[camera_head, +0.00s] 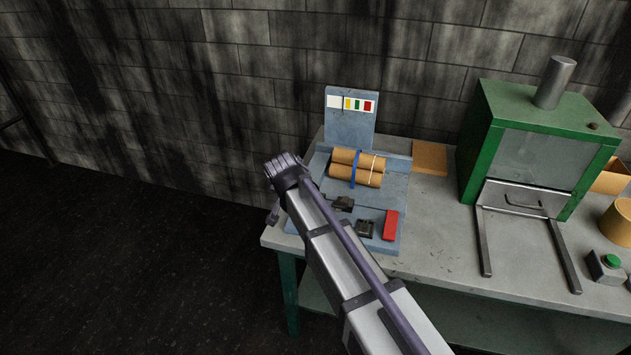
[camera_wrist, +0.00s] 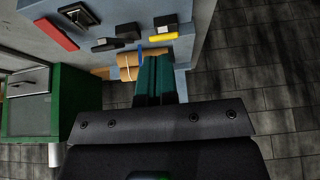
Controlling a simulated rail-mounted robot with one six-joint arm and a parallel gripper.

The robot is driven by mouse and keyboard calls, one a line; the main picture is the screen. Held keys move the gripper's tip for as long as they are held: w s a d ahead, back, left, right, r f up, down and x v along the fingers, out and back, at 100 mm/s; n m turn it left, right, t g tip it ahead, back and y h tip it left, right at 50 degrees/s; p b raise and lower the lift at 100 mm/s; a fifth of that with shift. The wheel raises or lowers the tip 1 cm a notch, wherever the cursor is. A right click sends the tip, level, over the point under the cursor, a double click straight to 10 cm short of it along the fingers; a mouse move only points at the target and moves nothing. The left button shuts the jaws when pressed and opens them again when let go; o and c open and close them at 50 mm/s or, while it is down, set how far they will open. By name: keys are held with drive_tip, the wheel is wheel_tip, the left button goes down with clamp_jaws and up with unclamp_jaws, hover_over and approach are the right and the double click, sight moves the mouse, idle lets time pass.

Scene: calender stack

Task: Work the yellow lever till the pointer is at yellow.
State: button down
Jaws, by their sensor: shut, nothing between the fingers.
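The yellow lever (camera_wrist: 163,36) shows in the wrist view as a yellow bar beside a dark block. In the head view my arm hides it. My gripper (camera_wrist: 154,60) has its teal fingers together and empty, with the tips just below the yellow lever in the wrist picture; I cannot tell whether they touch it. In the head view the upright panel carries a scale (camera_head: 351,103) with white, yellow, green and red fields. A thin dark line, perhaps the pointer, stands between white and yellow; it is too small to be sure.
A red lever (camera_head: 390,225) and dark blocks (camera_head: 365,229) sit along the machine's front. Tan rolls (camera_head: 357,168) with a blue band lie behind them. A green oven-like box (camera_head: 540,145) and a green button (camera_head: 612,261) stand at the right. The floor at left is clear.

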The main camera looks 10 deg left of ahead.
drive_tip(key=w+d+r+g+p, duration=0.2)
drive_tip(key=w+r+g+p, duration=0.2)
drive_tip(key=w+r+p, duration=0.65)
drive_tip(key=shift+g, duration=0.3)
drive_tip(key=f+b, duration=0.3)
drive_tip(key=f, duration=0.1)
drive_tip(key=f+b, duration=0.4)
drive_tip(key=f, duration=0.1)
drive_tip(key=w+f+b, duration=0.1)
drive_tip(key=f+b, duration=0.3)
drive_tip(key=shift+a+f, duration=0.2)
drive_tip(key=shift+a, duration=0.2)
drive_tip(key=s+f+b, duration=0.1)
drive_tip(key=f+b, duration=0.1)
drive_tip(key=shift+s+f+b, duration=0.15)
drive_tip(key=shift+s+b, duration=0.05)
drive_tip(key=shift+b, duration=0.1)
drive_tip(key=shift+s+a+f, duration=0.1)
drive_tip(key=shift+s+f, duration=0.1)
drive_tip(key=shift+s, duration=0.1)
